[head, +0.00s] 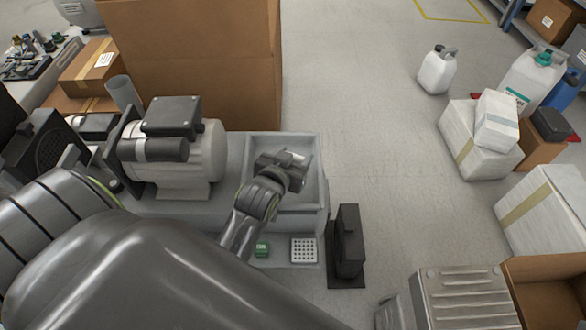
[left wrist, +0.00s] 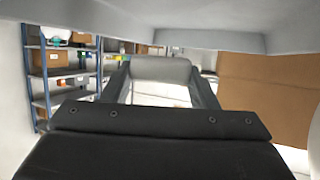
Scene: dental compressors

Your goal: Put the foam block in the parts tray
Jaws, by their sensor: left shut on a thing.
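The grey parts tray (head: 318,185) is an open box at the right end of the grey bench in the head view. My left gripper (head: 292,165) is over the tray, its jaws inside the tray's outline. It is shut on the foam block (head: 299,156), a small pale piece mostly hidden by the jaws. In the left wrist view the foam block (left wrist: 160,70) is a pale grey rounded piece between the two dark fingers (left wrist: 160,92). I cannot tell whether the block touches the tray floor. My right gripper is not in view.
A motor-like compressor (head: 190,155) stands left of the tray. A green part (head: 262,249) and a white perforated block (head: 304,250) lie in front. A black upright unit (head: 348,241) stands to the right. A large cardboard box (head: 200,60) is behind.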

